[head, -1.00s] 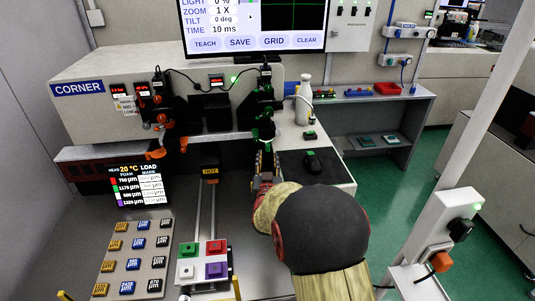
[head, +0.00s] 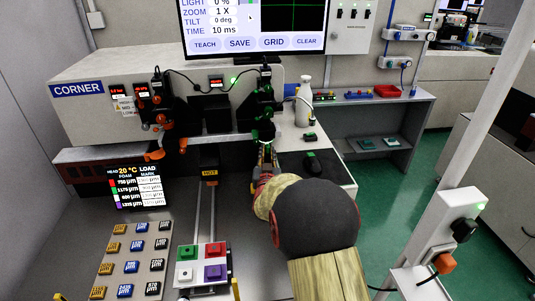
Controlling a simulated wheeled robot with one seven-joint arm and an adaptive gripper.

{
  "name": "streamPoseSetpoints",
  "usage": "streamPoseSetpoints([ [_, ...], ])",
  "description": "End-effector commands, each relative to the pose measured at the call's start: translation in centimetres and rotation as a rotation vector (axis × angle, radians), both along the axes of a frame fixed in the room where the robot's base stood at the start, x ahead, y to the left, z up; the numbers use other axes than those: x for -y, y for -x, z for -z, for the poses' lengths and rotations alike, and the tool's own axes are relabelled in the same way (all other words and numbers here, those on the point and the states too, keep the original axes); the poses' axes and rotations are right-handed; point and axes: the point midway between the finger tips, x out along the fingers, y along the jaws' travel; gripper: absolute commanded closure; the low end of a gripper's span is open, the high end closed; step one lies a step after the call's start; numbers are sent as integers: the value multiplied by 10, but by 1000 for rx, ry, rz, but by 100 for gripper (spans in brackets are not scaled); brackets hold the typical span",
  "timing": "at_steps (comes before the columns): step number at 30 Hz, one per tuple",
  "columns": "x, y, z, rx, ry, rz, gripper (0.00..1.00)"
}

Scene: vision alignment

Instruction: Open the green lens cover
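The camera unit with green parts (head: 266,96) hangs at the right end of the bench machine. Small green pieces show low on this unit, just above my gripper. The green lens cover cannot be told apart clearly there, being small and partly hidden. My gripper (head: 266,160) is right below this unit, pointing away from me toward it. Whether it touches the cover cannot be told. Its fingers are small and dark, and their opening is unclear. My arm's large dark joint covers part of the bench in front.
A matching unit with orange parts (head: 158,95) is at the left. A tray with red, green, white and purple blocks (head: 186,293) lies in front, beside a board of labelled blocks (head: 133,256).

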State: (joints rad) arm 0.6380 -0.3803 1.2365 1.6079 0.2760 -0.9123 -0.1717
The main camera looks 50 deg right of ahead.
Motion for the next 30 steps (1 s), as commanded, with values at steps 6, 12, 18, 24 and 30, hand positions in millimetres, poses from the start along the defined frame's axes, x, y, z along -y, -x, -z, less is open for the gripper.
streamPoseSetpoints([
  [6, 0, 0, 0, 0, 0, 0, 97],
  [12, 0, 0, 0, 0, 0, 0, 100],
  [18, 0, 0, 0, 0, 0, 0, 100],
  [24, 0, 0, 0, 0, 0, 0, 100],
  [30, -1, -1, 0, 0, -1, 6, 100],
])
